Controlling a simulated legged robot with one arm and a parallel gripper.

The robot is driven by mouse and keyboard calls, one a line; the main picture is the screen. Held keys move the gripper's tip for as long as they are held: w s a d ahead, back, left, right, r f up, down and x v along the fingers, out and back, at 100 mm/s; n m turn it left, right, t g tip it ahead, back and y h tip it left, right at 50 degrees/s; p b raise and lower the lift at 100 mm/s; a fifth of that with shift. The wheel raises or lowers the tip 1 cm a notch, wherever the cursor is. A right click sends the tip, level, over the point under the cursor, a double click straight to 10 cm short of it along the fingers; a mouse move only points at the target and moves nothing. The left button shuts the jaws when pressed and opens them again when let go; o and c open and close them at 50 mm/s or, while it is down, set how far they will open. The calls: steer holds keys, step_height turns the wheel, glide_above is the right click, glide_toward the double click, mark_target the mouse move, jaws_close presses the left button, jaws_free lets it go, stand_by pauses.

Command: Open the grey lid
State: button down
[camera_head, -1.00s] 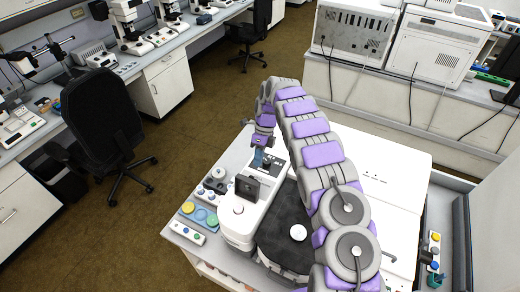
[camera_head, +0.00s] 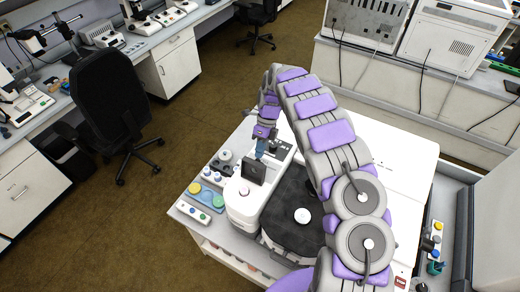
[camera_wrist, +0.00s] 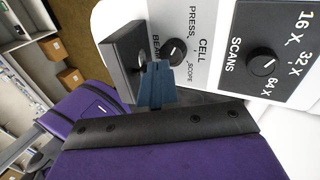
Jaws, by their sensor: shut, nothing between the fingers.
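The grey lid (camera_head: 253,170) is a small dark square plate on the white microscope (camera_head: 240,203). It appears raised and tilted up from the white housing. In the wrist view the lid (camera_wrist: 126,48) shows at the upper left, its flat face turned to the left. My gripper (camera_head: 260,150) is right behind the lid in the head view. In the wrist view my blue fingers (camera_wrist: 156,72) are together and empty, close beside the lid's edge. I cannot tell whether they touch it.
A knob (camera_wrist: 175,50) and a scan dial panel (camera_wrist: 270,55) lie close to my fingers. A black chair (camera_head: 103,100) stands on the open floor.

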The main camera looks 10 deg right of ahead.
steer(key=shift+s+a+r+t+h, duration=0.5)
steer(key=shift+s+r+t+h, duration=0.1)
steer(key=shift+s+r+t, duration=0.1)
steer(key=shift+s+a+r+t+h+b, duration=0.25)
steer(key=shift+s+a+t+h+b, duration=0.05)
steer(key=shift+s+t, duration=0.15)
steer(key=shift+s+a+r+t+h+b, duration=0.2)
steer(key=shift+s+a+t+h+b, duration=0.1)
steer(key=shift+s+t, duration=0.15)
steer(key=shift+w+r, duration=0.1)
steer(key=shift+w, duration=0.05)
step_height(320, 180, up, 17)
steer(key=w, duration=0.1)
steer(key=shift+w+d+b, duration=0.2)
steer(key=shift+w+b, duration=0.05)
steer(key=shift+b, duration=0.1)
steer(key=shift+s, duration=0.1)
